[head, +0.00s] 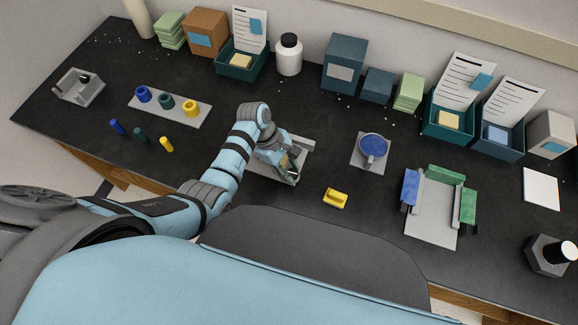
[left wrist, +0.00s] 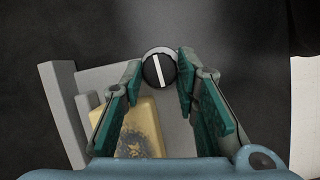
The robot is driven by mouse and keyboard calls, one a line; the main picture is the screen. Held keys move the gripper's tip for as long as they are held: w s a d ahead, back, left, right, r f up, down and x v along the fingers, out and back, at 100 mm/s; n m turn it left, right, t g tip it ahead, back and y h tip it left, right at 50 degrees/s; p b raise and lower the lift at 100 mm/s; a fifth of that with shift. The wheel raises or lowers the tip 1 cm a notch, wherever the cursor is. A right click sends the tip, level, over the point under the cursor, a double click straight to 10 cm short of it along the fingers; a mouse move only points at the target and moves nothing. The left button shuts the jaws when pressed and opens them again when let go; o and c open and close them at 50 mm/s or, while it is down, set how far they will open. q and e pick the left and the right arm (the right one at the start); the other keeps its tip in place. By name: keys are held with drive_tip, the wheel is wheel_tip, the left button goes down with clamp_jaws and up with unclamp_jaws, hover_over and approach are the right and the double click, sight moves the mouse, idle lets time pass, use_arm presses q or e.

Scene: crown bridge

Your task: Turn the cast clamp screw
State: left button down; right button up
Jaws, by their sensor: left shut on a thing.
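The cast clamp screw (left wrist: 158,71) shows in the left wrist view as a round black knob with a white line, tilted slightly off the picture's vertical. My left gripper (left wrist: 159,78) has its two green-padded fingers on either side of the knob and is shut on it. A yellowish, stained cast block (left wrist: 140,138) lies on the grey clamp base (left wrist: 95,78) between and below the fingers. In the head view my left gripper (head: 291,167) reaches down over the grey clamp base (head: 303,146) and hides most of it. My right gripper is not in view.
Left of the clamp is a plate (head: 145,108) with blue, green and yellow rings. A yellow piece (head: 335,198) lies right of the clamp, with a blue round cup (head: 373,146) beyond it. A fixture (head: 432,210) with blue and green blocks stands further right. Boxes line the back.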

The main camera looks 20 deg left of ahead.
use_arm(q)
drive_tip(key=shift+w+m+g, duration=0.1)
drive_tip(key=shift+m+g, duration=0.4)
drive_tip(key=shift+m, duration=0.7)
drive_tip(key=shift+m+g+y, duration=0.3)
drive_tip(key=shift+m+g, duration=0.1)
drive_tip(key=shift+m, duration=0.8)
drive_tip(key=shift+w, duration=0.1)
drive_tip(key=c, duration=1.2)
unclamp_jaws()
drive_tip(key=shift+c, duration=0.2)
